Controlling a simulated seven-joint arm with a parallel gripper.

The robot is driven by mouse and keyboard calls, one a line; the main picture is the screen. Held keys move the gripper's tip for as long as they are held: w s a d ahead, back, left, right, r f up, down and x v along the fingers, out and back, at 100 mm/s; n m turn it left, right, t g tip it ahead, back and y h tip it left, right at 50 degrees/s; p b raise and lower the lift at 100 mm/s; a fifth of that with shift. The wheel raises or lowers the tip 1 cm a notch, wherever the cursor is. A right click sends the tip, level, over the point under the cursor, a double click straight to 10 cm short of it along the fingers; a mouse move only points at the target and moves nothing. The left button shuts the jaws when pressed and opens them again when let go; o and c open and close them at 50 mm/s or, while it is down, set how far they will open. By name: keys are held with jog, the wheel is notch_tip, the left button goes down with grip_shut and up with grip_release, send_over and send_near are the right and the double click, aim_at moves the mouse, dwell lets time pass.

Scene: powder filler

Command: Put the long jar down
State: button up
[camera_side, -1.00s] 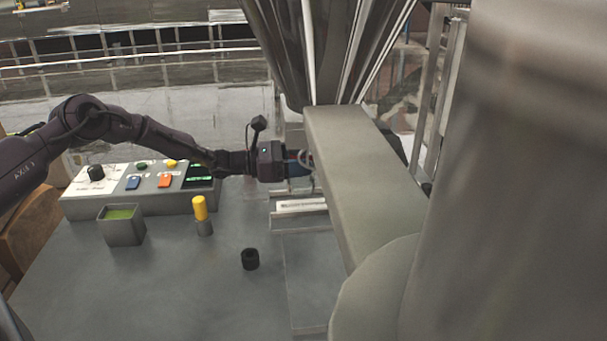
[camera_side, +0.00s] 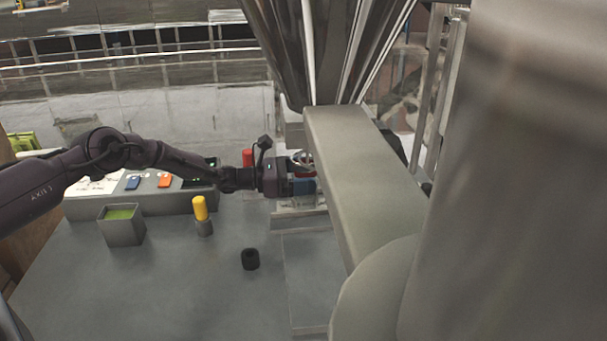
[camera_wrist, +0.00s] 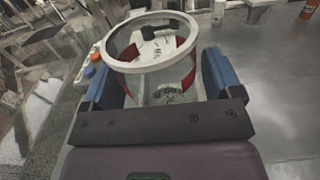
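The long jar (camera_wrist: 150,72) is clear with a pale round rim and red areas on its sides. In the wrist view it stands between the blue fingers of my gripper (camera_wrist: 163,88), which look closed against both its sides. In the side view my gripper (camera_side: 302,187) is at the left edge of the big grey machine arm, low over the white-fronted platform. Only part of the jar shows there, and the machine arm hides the rest. I cannot tell whether its base touches the surface below.
The grey machine arm (camera_side: 365,190) and metal hopper (camera_side: 325,50) crowd the right side. A yellow-topped vial (camera_side: 200,208), a green-filled square cup (camera_side: 121,228) and a black cylinder (camera_side: 250,260) stand on the table. A red cylinder (camera_side: 248,157) shows behind my wrist.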

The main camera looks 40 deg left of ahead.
jog(key=shift+r, duration=0.15)
jog(key=v, duration=1.2)
jog(key=s+d+r+m+g+y, duration=0.3)
jog(key=s+d+r+m+g, duration=0.75)
jog(key=s+r+m, duration=0.4)
jog(key=s+a+r+m+t+y, duration=0.1)
jog(key=s+r+m+y, duration=0.2)
jog(key=s, duration=0.4)
jog(key=s+a+r+m+t+y, duration=0.1)
jog(key=s+a+r+m+y, duration=0.1)
jog(key=s+m, duration=0.3)
jog(key=s+a+r+m+t+y, duration=0.1)
jog(key=s+r+m+y, duration=0.3)
jog(key=s, duration=0.6)
jog(key=shift+s+a+r+y, duration=0.25)
jog(key=shift+a+y, duration=0.15)
jog(key=shift+o, duration=0.4)
jog(key=shift+w+m, duration=0.1)
jog(key=shift+m, duration=0.15)
